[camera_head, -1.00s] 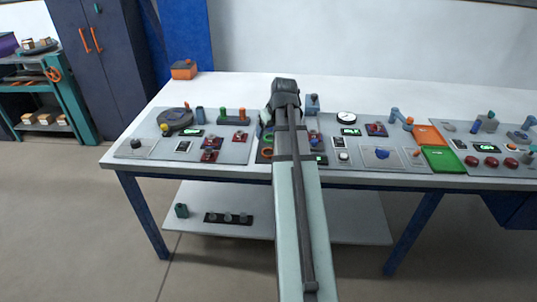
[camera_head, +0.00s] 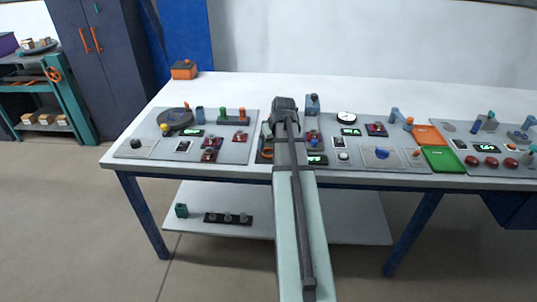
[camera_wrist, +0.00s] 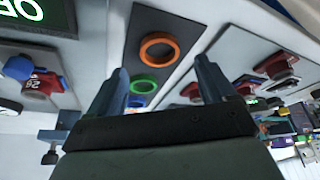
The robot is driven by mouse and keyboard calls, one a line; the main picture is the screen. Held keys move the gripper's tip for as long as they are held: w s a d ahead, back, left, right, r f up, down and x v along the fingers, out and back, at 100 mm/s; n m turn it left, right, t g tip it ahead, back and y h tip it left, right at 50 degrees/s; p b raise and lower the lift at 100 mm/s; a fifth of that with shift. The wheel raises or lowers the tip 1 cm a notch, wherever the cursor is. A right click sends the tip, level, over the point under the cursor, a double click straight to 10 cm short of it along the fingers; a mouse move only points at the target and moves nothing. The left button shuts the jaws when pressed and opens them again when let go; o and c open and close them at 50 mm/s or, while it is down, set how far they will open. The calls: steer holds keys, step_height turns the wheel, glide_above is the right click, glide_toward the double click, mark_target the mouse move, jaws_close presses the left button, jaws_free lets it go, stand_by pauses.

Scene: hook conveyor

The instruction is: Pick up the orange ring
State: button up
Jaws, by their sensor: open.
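The orange ring (camera_wrist: 159,36) lies flat on a dark plate (camera_wrist: 181,22) in the wrist view, beyond my fingertips. A green ring (camera_wrist: 143,86) and a partly hidden blue ring (camera_wrist: 138,102) lie on the same plate, nearer my gripper. My gripper (camera_wrist: 163,72) is open and empty, with one finger on each side of the rings in the picture. My arm hides much of the plate there.
Control panels with knobs, displays and switches flank the plate, including a left panel (camera_head: 235,151) and a black dial base (camera_head: 176,117). An orange tray (camera_head: 428,135) and a green tray (camera_head: 441,158) lie to the right. The table's back strip (camera_head: 380,91) is mostly clear.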

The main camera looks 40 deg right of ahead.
mark_target(268, 154)
steer(key=shift+x, duration=2.6)
steer(key=shift+w, duration=0.1)
steer(key=c, duration=1.1)
steer(key=shift+r, duration=0.2)
step_height(268, 154, up, 8)
steer(key=w+a+n, duration=0.1)
steer(key=w+a, duration=0.3)
steer(key=w, duration=0.2)
steer(key=w+a+n+y, duration=0.1)
steer(key=w+a, duration=0.3)
steer(key=w, duration=0.3)
steer(key=w+a+n, duration=0.1)
steer(key=w+a, duration=0.4)
steer(key=w, duration=0.2)
steer(key=shift+w+r, duration=0.2)
steer(key=shift+w+f, duration=0.1)
